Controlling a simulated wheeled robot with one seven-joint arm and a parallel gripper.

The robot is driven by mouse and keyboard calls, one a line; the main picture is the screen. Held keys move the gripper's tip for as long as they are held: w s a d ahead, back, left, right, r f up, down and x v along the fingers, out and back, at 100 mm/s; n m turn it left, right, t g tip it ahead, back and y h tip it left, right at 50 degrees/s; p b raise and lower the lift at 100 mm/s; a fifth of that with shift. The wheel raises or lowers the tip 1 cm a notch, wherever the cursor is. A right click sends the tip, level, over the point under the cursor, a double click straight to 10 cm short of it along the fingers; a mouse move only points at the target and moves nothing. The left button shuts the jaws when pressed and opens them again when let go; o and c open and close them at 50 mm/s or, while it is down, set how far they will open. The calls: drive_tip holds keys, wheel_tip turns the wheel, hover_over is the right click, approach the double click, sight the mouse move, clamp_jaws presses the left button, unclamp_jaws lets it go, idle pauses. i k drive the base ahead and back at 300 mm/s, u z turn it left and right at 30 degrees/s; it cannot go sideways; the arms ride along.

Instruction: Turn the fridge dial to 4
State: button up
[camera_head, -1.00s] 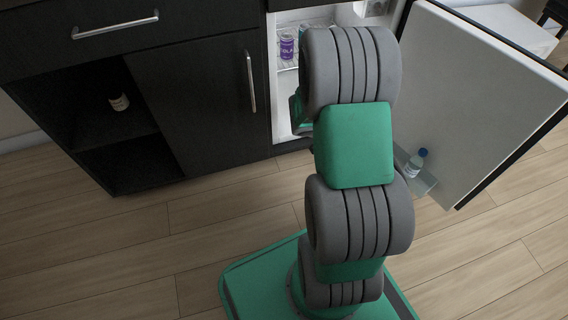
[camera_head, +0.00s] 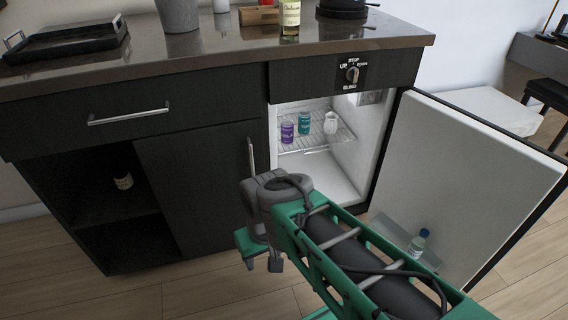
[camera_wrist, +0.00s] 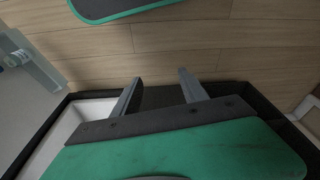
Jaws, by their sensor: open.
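The mini fridge (camera_head: 318,175) stands open in the cabinet, its door (camera_head: 455,170) swung out to the right. A small grey panel (camera_head: 371,97) sits high on its inner right wall; I cannot make out a dial mark or numbers on it. A separate round knob (camera_head: 352,74) on the front above the fridge has printed words around it, including STOP and BLIND. My gripper (camera_wrist: 161,90) is open and empty in the wrist view, its two fingers apart. In the head view my gripper (camera_head: 262,258) hangs in front of the cabinet, left of the fridge opening, touching neither control.
A wire shelf (camera_head: 315,140) inside holds a purple can (camera_head: 287,132), a teal can (camera_head: 304,122) and a white jug (camera_head: 330,123). The counter (camera_head: 215,58) overhangs above. Floor at left is clear.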

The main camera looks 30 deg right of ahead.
sight(370, 97)
drive_tip(key=u, duration=1.05)
drive_tip(key=k, duration=1.35)
drive_tip(key=z, duration=2)
drive_tip(key=i, duration=0.65)
drive_tip(key=u, duration=1.1)
drive_tip(key=i, duration=0.5)
drive_tip(key=u, duration=0.1)
